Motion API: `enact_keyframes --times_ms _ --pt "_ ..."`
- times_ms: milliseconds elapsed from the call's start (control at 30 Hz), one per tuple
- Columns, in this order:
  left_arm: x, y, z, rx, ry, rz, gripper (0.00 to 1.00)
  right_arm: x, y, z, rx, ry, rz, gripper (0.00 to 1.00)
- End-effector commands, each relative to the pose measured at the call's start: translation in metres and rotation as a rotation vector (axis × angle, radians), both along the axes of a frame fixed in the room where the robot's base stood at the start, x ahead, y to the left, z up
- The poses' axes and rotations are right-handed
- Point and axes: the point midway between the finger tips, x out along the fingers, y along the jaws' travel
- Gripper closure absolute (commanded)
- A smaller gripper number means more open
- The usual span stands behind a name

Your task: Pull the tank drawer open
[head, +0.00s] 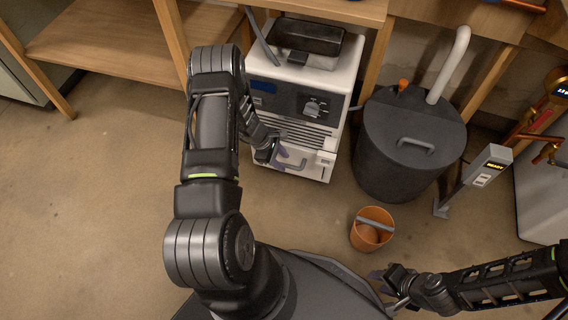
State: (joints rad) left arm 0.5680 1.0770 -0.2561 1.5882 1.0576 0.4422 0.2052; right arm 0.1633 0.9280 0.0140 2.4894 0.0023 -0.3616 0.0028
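The white machine (345,75) stands on the floor under the wooden bench, with a dark control panel and vent slats on its front. The tank drawer (323,171) is the white section low on its front, below the slats. My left gripper (288,158) is at the left part of the drawer front, by the handle area. The gripper and forearm hide part of the drawer, and I cannot tell whether the fingers touch or hold the handle. My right gripper (382,288) is low in the view, far from the machine, with its fingers apart and empty.
A dark lidded bin (408,150) with a white pipe stands right of the machine. An orange bucket (372,229) sits on the floor before it. A post with a small display (486,171) stands further right. Wooden bench legs flank the machine. The floor at left is clear.

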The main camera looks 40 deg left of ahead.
Motion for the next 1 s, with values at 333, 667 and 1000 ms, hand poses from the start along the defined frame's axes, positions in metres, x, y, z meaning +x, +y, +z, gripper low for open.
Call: enact_keyframes --times_ms 333,667,1000 --pt "0.007 -0.006 -0.019 0.002 -0.001 -0.001 0.64 0.002 -0.002 -0.006 -0.003 -0.003 -0.005 0.64" --pt "0.006 -0.006 -0.019 0.000 0.000 -0.001 0.79 0.002 -0.002 -0.006 -0.003 -0.003 -0.005 0.64" --pt "0.006 -0.006 -0.019 0.000 0.000 -0.001 1.00 0.002 -0.002 -0.006 -0.003 -0.003 -0.005 0.64"
